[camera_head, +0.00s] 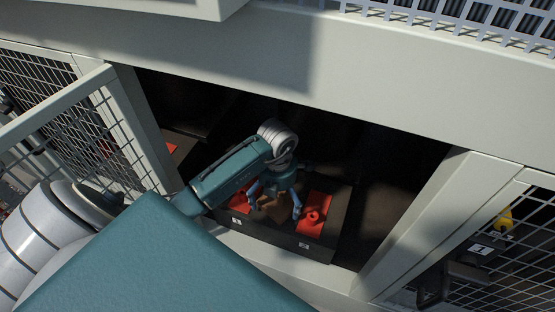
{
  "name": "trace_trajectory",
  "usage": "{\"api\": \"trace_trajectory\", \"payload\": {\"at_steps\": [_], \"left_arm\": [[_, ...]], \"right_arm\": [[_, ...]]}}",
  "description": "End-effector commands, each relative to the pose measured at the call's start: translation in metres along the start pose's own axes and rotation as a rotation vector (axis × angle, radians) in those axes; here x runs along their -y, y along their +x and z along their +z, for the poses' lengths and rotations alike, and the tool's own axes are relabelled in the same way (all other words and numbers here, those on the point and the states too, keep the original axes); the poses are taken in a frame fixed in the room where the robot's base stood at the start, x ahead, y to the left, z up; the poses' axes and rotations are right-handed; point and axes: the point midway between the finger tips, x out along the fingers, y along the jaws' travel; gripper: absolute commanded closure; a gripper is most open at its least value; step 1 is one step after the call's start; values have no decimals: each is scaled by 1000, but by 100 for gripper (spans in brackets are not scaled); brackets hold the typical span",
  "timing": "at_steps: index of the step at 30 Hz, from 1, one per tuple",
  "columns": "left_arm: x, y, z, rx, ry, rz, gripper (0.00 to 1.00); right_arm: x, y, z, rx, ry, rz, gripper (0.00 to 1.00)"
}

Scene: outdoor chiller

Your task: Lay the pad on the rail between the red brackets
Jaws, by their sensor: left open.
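My left gripper (275,204) reaches into the dark opening of the chiller, pointing down with its fingers spread. It is over the dark rail (272,236), between two red brackets. The right red bracket (314,214) shows well, with a round boss on it. The left red bracket (240,201) is partly hidden by my left arm. A brownish piece (271,209), perhaps the pad, shows low between the fingers. I cannot tell whether it rests on the rail or touches the fingers. My right gripper is not in view.
Another red part (171,149) shows deeper at the left of the opening. A mesh door (70,125) stands at the left, and a mesh panel (490,245) at the right. The pale upper beam (300,65) and lower sill (265,250) bound the opening.

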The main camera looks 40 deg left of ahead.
Motion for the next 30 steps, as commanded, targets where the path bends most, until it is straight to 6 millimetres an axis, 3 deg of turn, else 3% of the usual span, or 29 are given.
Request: {"api": "trace_trajectory", "payload": {"at_steps": [15,30], "left_arm": [[0,-70,1,3,1,1,0],[0,-78,0,0,0,0,0]], "right_arm": [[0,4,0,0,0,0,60],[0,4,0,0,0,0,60]]}}
